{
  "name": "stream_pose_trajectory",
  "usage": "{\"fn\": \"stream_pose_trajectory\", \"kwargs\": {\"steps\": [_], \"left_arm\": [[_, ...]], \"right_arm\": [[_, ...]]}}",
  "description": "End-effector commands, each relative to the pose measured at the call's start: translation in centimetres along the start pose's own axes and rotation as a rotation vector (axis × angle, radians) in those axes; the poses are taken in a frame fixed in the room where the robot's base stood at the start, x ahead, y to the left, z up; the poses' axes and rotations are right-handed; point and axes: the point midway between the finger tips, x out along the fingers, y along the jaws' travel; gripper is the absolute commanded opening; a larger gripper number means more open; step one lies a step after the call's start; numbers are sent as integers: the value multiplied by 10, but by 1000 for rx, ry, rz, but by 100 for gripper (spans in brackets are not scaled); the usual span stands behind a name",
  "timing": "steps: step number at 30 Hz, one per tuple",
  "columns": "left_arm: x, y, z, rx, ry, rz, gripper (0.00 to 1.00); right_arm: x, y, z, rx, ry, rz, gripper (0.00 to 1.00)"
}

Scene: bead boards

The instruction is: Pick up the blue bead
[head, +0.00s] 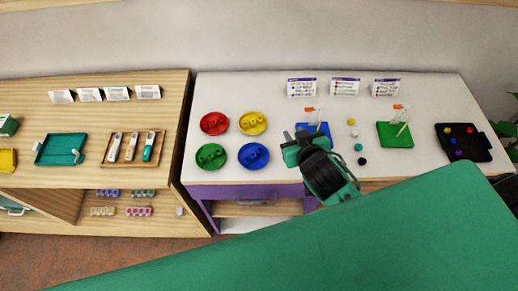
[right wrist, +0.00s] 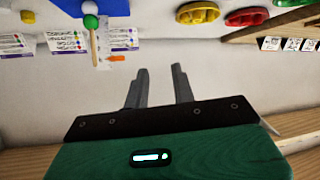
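My right gripper (head: 291,139) is over the table beside the blue board (head: 318,130), well left of that tray. In the right wrist view its two fingers (right wrist: 160,78) stand apart with nothing between them. The blue board (right wrist: 92,8) there carries a stick with a green and a white bead (right wrist: 91,15). My left gripper is not in view.
Red (head: 214,123), yellow (head: 252,122), green (head: 211,156) and blue (head: 253,156) dishes stand left of my right gripper. Several loose beads, one yellow (head: 351,121), lie between the blue board and a green board (head: 394,135). Cards (head: 345,87) stand along the back.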

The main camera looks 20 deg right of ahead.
Motion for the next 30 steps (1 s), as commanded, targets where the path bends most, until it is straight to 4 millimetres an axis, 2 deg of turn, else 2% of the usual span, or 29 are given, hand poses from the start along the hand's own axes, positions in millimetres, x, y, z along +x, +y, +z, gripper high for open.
{"fn": "stream_pose_trajectory", "kwargs": {"steps": [1, 4, 6, 9, 12, 14, 16, 18, 20, 23, 26, 29, 30], "left_arm": [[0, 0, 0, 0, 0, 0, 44], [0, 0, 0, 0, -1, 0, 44], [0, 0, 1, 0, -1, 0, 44], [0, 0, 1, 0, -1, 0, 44], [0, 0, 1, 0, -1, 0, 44], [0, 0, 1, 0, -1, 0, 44], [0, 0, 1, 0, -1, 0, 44], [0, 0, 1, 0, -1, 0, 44], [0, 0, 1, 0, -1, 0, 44], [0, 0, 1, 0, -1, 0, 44], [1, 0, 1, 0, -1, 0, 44], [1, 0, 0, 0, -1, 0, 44], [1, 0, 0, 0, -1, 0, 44]], "right_arm": [[4, -3, -27, -1, 105, -10, 26], [5, -16, -84, 1, 340, -64, 26], [-2, -31, -123, -9, 508, -133, 26], [-19, -58, -167, -48, 719, -272, 26], [-41, -88, -195, -118, 884, -448, 26], [-55, -107, -203, -177, 955, -565, 26], [-69, -128, -205, -260, 1007, -708, 26], [-80, -146, -198, -361, 1023, -851, 26], [-86, -158, -187, -457, 1008, -970, 26], [-86, -170, -161, -635, 918, -1143, 26], [-75, -167, -128, -821, 752, -1267, 26], [-55, -147, -94, -1000, 524, -1325, 26], [-44, -134, -82, -1065, 421, -1326, 26]]}}
